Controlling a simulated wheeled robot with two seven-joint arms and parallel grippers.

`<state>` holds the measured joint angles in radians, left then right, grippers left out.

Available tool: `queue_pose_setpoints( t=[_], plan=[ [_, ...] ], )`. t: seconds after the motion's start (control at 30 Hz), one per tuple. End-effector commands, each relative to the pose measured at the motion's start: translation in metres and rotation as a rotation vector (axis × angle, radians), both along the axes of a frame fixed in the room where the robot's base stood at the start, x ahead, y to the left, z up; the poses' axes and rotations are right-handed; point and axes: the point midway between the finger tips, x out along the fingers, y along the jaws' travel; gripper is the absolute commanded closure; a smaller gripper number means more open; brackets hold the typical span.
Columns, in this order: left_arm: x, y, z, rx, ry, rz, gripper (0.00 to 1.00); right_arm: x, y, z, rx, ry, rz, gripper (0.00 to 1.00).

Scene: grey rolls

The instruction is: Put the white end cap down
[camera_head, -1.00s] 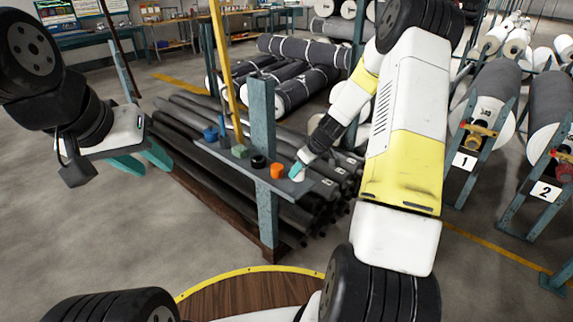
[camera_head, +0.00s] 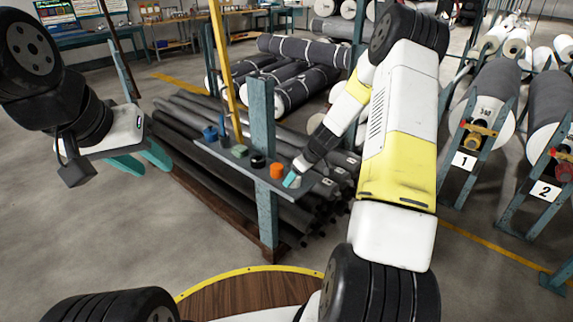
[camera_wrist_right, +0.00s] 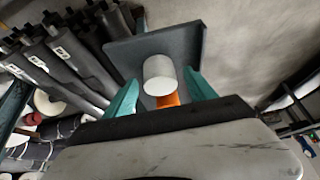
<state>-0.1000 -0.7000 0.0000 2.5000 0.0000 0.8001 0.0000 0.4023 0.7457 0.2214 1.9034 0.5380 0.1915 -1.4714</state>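The white end cap (camera_wrist_right: 159,75) stands out between the two teal fingers of my right gripper (camera_wrist_right: 160,88) in the right wrist view. A narrow gap shows on each side of it, so the fingers look open around it. In the head view my right gripper (camera_head: 291,180) is at the near right end of the narrow grey shelf (camera_head: 213,153), with the cap (camera_head: 297,184) partly hidden by a finger. I cannot tell exactly how the cap touches the shelf. My left gripper (camera_head: 143,161) is open and empty in the air at the left.
An orange cap (camera_head: 277,171) sits close beside the white one; a black cap (camera_head: 258,161), a green piece (camera_head: 240,151) and a blue piece (camera_head: 210,134) stand farther along the shelf. A teal post (camera_head: 263,130) rises at the shelf's edge. Dark rolls (camera_head: 195,120) lie behind.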

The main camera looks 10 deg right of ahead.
Motion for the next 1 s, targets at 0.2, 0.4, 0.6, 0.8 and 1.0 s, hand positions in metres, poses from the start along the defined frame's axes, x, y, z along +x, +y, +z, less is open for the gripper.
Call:
queue_pose_setpoints(
  t=[0.2,0.4,0.6,0.8,1.0],
  plan=[
    [0.000,0.000,0.000,0.000,0.000,0.000,0.64,-0.001,-0.001,0.005,0.000,-0.001,0.000,0.35],
    [0.000,0.000,0.000,0.000,0.000,0.000,0.64,-0.013,-0.011,0.033,-0.002,-0.004,-0.001,0.35],
    [0.000,0.000,0.000,0.000,0.000,0.000,0.64,-0.029,-0.025,0.071,-0.002,-0.004,-0.001,0.35],
    [0.000,0.000,0.000,0.000,0.000,0.000,0.64,-0.041,-0.033,0.098,-0.001,-0.002,-0.001,0.35],
    [0.000,0.000,0.000,0.000,0.000,0.000,0.64,-0.050,-0.030,0.120,-0.003,-0.001,-0.006,0.35]
  ],
)
